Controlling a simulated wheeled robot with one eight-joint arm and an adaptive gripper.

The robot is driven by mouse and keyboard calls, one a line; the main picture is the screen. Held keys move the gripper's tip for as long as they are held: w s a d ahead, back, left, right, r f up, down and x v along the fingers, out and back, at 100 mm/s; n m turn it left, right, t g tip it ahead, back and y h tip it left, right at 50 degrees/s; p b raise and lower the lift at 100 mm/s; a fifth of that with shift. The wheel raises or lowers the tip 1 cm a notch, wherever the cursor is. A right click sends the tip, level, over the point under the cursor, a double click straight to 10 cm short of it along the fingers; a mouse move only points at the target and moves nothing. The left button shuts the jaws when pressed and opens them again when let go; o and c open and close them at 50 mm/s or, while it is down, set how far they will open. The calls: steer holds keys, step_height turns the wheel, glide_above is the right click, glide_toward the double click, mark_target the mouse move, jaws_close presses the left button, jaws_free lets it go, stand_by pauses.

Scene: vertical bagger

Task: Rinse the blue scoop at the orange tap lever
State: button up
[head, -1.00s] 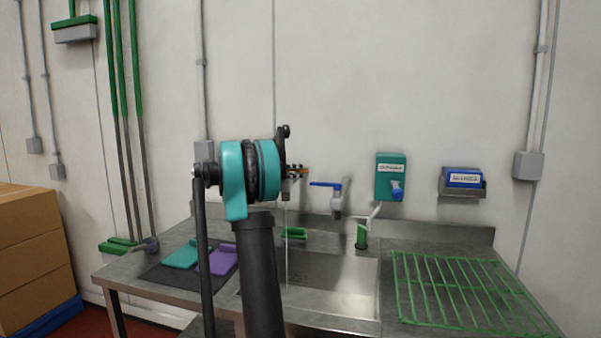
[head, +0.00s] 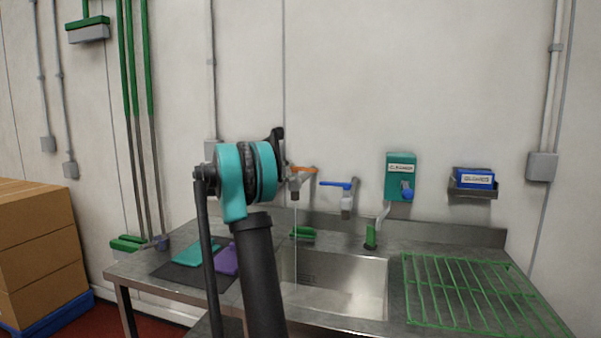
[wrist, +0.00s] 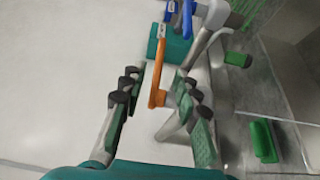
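The orange tap lever (head: 303,169) is on the wall above the sink (head: 345,285), pointing right in the head view. A thin stream of water falls from its spout (head: 294,195) into the sink. In the wrist view the orange lever (wrist: 160,70) shows between the fingers of my gripper (wrist: 158,85), which is open and holds nothing; whether a finger touches the lever I cannot tell. In the head view my arm hides most of the gripper. I cannot make out a blue scoop in either view.
A blue-lever tap (head: 336,185) and a teal cleaner dispenser (head: 400,170) are to the right. A teal item (head: 197,253) and a purple item (head: 228,260) lie on a dark mat (head: 178,272). A green brush (head: 303,233) is behind the basin; a green rack (head: 465,290) covers the right counter.

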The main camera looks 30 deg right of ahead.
steer(key=v, duration=0.3)
steer(key=shift+w+a, duration=0.1)
steer(key=shift+a, duration=0.1)
stand_by(0.4)
